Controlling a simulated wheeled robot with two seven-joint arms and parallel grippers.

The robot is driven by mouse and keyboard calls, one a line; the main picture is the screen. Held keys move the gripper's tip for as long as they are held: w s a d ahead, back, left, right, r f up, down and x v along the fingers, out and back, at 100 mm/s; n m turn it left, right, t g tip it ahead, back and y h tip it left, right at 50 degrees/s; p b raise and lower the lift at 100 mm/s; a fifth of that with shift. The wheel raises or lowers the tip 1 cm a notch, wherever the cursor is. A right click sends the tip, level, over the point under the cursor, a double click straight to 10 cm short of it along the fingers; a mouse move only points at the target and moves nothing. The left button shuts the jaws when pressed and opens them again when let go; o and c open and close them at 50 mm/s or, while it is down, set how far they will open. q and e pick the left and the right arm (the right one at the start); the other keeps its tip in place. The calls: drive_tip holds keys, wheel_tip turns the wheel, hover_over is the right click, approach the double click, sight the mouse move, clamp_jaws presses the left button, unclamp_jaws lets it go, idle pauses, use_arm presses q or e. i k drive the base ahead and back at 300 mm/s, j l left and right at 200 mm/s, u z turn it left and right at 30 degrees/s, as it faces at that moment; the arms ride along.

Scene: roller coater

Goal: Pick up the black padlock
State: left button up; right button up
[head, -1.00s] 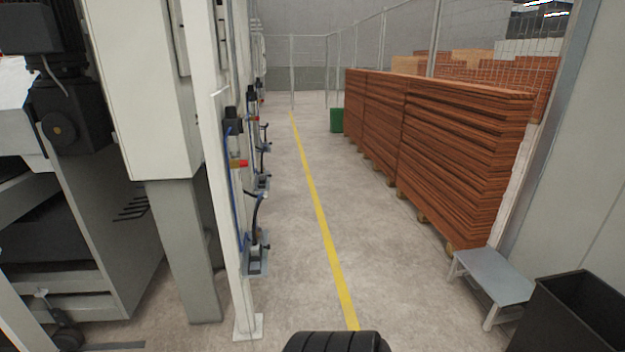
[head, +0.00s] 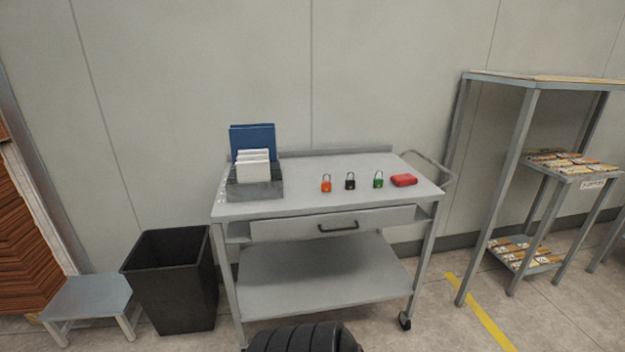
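The black padlock (head: 350,182) stands on the top of a grey metal trolley (head: 300,204), in the middle of a short row. An orange-red padlock (head: 326,184) stands to its left and a green padlock (head: 378,180) to its right, each a small gap apart. Neither of my grippers is in the head view.
A grey holder (head: 256,188) with blue and white folders stands at the trolley's left. A black bin (head: 172,285) and a low grey step (head: 88,300) stand left of the trolley. Metal shelving (head: 530,150) stands to the right.

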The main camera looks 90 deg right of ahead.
sight(350, 184)
drive_tip(key=z, duration=3)
drive_tip(key=i+l, duration=0.05)
